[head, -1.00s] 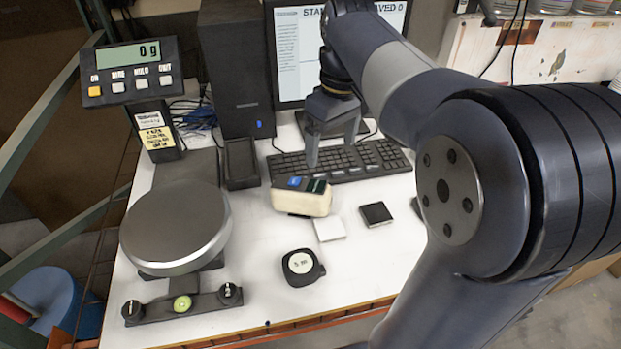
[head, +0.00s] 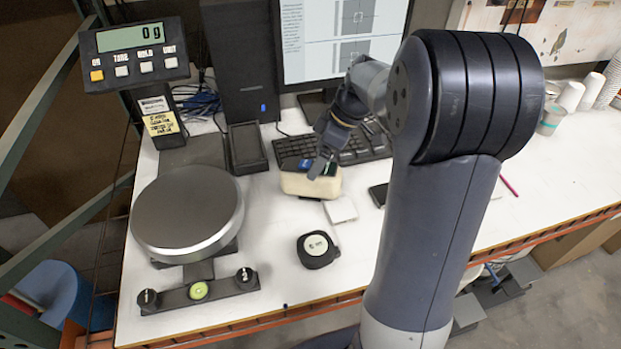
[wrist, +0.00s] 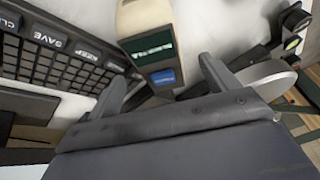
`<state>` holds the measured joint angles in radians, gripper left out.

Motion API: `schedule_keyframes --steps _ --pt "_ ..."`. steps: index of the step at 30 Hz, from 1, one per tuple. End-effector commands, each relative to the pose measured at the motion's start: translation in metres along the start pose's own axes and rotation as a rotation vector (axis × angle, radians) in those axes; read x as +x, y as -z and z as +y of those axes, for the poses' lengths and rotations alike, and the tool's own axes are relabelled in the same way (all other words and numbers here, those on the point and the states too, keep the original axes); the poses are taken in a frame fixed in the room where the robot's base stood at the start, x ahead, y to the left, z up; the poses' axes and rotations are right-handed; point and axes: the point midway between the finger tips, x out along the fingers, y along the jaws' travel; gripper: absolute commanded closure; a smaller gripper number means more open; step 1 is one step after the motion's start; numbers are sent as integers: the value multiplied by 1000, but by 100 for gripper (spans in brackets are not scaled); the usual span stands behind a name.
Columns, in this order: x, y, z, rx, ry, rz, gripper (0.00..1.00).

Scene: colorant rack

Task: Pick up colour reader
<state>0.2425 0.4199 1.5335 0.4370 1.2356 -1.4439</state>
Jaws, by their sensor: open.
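The colour reader (head: 311,185) is a cream block with a blue patch and a dark green display on top. It lies on the white bench in front of the keyboard, and part of its top is hidden by my gripper. My gripper (head: 323,165) is just above and behind it in the head view, open and empty. In the wrist view the reader (wrist: 152,42) lies beyond the gap between the two spread fingers (wrist: 165,85), with its blue end nearest. Contact is not visible.
The keyboard (head: 362,150) is close behind the reader. A black tray (head: 247,147) and the scale pan (head: 188,212) stand to the left. A white tile (head: 341,209), a black square (head: 378,194) and a tape measure (head: 318,249) lie nearby. The front bench is mostly clear.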

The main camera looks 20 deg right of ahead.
Motion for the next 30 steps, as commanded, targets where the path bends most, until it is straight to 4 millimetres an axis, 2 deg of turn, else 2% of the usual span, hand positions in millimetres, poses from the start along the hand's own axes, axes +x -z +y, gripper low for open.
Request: schedule_keyframes --steps 4,12,21,30 --pt "12 0 0 0 3 -1 18" --pt "49 -1 1 0 2 -1 18" --pt "54 -1 1 0 -1 0 19" --pt "54 -1 1 1 -1 0 44"
